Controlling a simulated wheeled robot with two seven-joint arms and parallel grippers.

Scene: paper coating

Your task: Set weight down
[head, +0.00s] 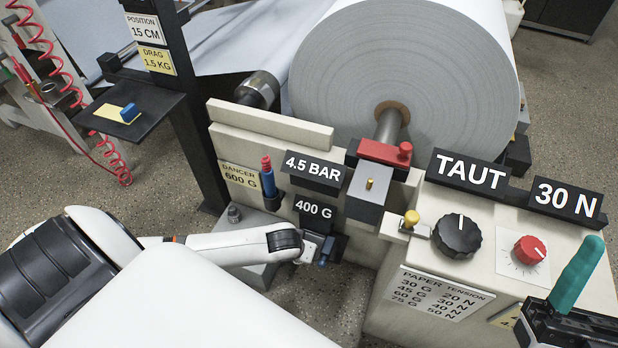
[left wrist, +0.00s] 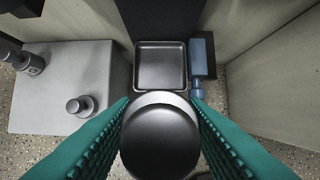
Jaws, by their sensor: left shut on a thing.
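My left gripper (left wrist: 160,102), with its green ribbed fingers, is shut on a dark round weight (left wrist: 160,135) in the left wrist view. A square dark tray (left wrist: 160,50) lies just beyond the weight; I cannot tell the height between them. In the head view my left arm reaches down below the 400 G sign (head: 313,210), and its fingers and the weight are hidden. A grey block (left wrist: 60,65) left of the tray carries smaller weights (left wrist: 80,105). My right gripper shows only a green finger (head: 580,275) at the lower right, so its opening is unclear.
A blue object (left wrist: 199,68) stands close to the tray's right side. Pale walls flank the tray. In the head view the control cabinet (head: 400,265) with knobs stands right of my left arm. A large paper roll (head: 400,60) is behind, and a dark post (head: 190,130) stands left.

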